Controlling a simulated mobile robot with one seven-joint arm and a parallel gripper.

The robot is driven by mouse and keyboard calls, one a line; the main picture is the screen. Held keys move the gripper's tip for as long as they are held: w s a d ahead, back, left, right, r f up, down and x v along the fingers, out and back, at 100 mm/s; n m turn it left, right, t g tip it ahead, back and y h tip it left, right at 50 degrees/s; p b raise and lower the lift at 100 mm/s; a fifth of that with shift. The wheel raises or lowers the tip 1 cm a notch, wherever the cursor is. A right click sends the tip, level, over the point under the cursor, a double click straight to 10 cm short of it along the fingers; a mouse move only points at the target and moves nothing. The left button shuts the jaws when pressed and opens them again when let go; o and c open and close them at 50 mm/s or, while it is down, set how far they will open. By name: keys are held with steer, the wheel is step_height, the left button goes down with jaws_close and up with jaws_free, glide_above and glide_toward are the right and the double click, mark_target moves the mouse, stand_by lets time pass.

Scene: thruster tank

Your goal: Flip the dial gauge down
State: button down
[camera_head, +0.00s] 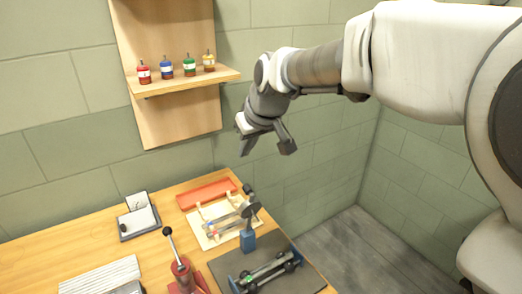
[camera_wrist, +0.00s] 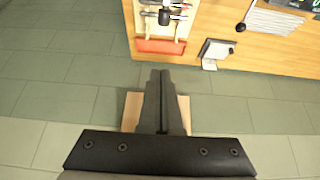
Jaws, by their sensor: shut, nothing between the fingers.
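The dial gauge (camera_head: 250,209) looks like a dark grey round disc above a blue block near the right edge of the wooden bench. Its face is too small to read. My gripper (camera_head: 266,140) hangs in the air above and behind the bench's far right corner, well apart from the gauge. In the wrist view my gripper's fingers (camera_wrist: 160,75) are together with nothing between them.
A shelf (camera_head: 190,80) with several small bottles hangs on the wall left of my gripper. Air above the bench is clear.

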mark_target(245, 187)
steer(key=shift+w+a+f+p, duration=0.1)
steer(key=shift+w+f+p, duration=0.05)
steer(key=shift+f, duration=1.4)
steer(key=shift+w+a+f+p, duration=0.15)
steer(key=shift+f+p, duration=0.05)
steer(key=shift+f, duration=1.35)
steer(key=shift+w+a+f+p, duration=0.1)
steer(key=shift+w+f+p, duration=0.05)
steer(key=shift+f, duration=1.4)
steer(key=shift+s+f+b, duration=0.1)
steer(key=shift+f+b, duration=0.05)
steer(key=shift+b, duration=0.25)
